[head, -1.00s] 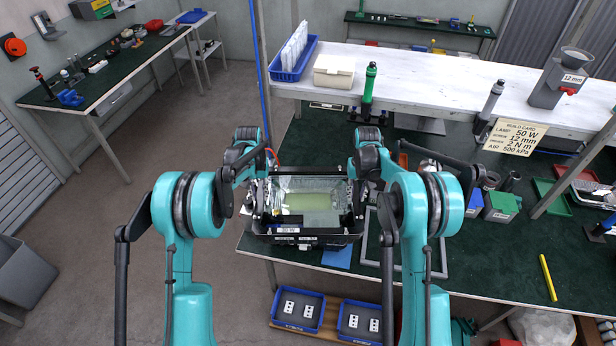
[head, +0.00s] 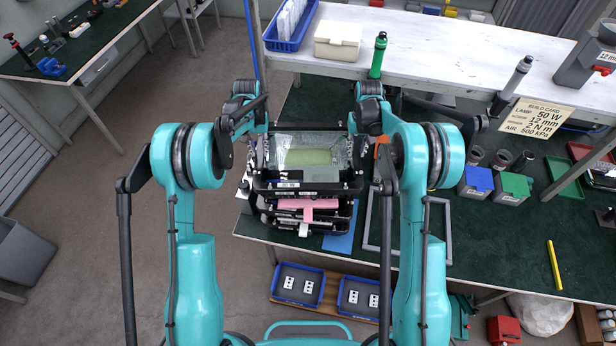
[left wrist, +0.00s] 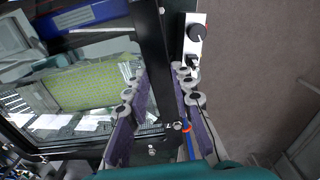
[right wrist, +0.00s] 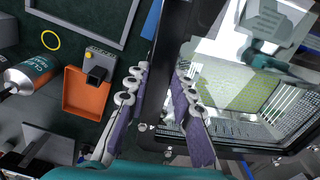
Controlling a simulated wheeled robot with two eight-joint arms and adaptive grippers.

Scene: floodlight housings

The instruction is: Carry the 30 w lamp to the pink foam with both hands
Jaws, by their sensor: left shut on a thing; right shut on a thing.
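The lamp (head: 308,172) is a black-framed floodlight housing with a clear glass front and a yellow-green panel inside. It is held roughly level between my two arms at the near left of the green bench; its label is too small to read surely. My left gripper (left wrist: 160,88) is shut on the frame's left side, and my right gripper (right wrist: 162,85) is shut on its right side. Pink foam (head: 300,204) shows just below the lamp's near edge in the head view, among black frames. The lamp hides the rest of the foam; I cannot tell the gap between them.
A grey square frame (head: 446,228) and a blue sheet (head: 340,238) lie right of the lamp. An orange tray (right wrist: 88,98) and a spray can (right wrist: 30,75) are near my right gripper. A white shelf (head: 430,58) crosses behind. A control box (left wrist: 194,40) stands by my left gripper.

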